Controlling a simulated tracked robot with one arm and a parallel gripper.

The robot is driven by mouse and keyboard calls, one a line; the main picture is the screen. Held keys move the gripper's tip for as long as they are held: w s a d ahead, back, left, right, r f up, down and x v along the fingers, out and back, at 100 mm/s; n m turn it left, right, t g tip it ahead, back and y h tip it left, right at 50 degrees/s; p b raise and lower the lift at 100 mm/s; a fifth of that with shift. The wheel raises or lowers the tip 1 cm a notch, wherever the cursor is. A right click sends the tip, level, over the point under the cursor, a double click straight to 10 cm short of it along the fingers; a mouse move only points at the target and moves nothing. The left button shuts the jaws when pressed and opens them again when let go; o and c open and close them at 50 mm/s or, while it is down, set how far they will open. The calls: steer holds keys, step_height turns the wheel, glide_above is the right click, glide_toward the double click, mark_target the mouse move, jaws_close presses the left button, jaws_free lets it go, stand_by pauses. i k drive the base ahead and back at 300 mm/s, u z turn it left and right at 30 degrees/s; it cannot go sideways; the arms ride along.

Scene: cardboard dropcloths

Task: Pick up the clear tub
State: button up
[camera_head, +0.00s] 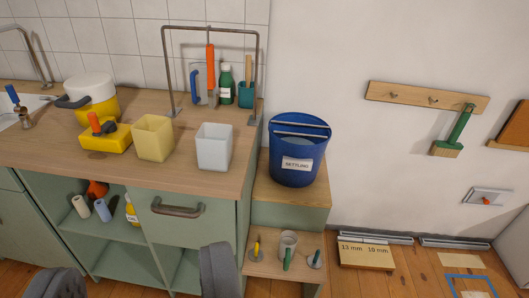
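The clear tub (214,149) is a whitish, see-through square tub standing upright on the wooden counter, near its front edge. A similar pale yellow tub (153,139) stands just to its left with a small gap. My gripper (134,277) shows as two dark grey fingers at the bottom edge of the view, wide apart with nothing seen between them. The fingers are below the tub in the picture and apart from it. Their lower parts are cut off.
A yellow pot (95,103) and a yellow tray (104,138) stand farther left on the counter (100,165). A metal frame (208,29) rises behind the tubs. A blue bucket (297,151) stands right on a lower step. A drawer handle (178,209) juts out below.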

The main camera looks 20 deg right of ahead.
mark_target(213, 141)
steer(key=z, duration=0.15)
steer(key=i, duration=1)
steer(key=u, duration=0.05)
